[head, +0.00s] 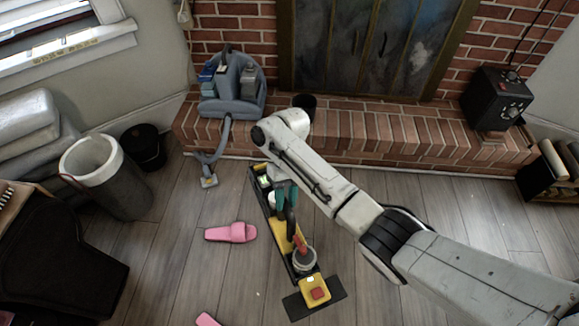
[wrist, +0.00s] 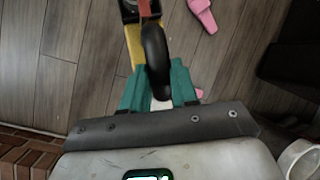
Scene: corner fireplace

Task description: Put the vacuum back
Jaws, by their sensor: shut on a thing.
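A long yellow and black vacuum (head: 281,236) stretches across the wood floor in front of the brick hearth. Its wide dark floor head (head: 333,291) points toward the bottom of the head view, with a red and yellow block above it. My gripper (head: 283,195) is above its upper half. In the wrist view, the teal fingers of my gripper (wrist: 160,95) are shut around the vacuum's curved black handle (wrist: 155,60). My arm and gripper hide part of the vacuum's far end. I cannot tell whether it rests on the floor or is slightly raised.
A blue-grey cleaning machine (head: 232,85) sits on the brick hearth (head: 400,138), its hose nozzle (head: 208,181) on the floor. A pink slipper (head: 231,232) lies left of the vacuum. A white-lined basket (head: 112,185) and black bin (head: 145,148) stand left. A black heater (head: 495,98) is right.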

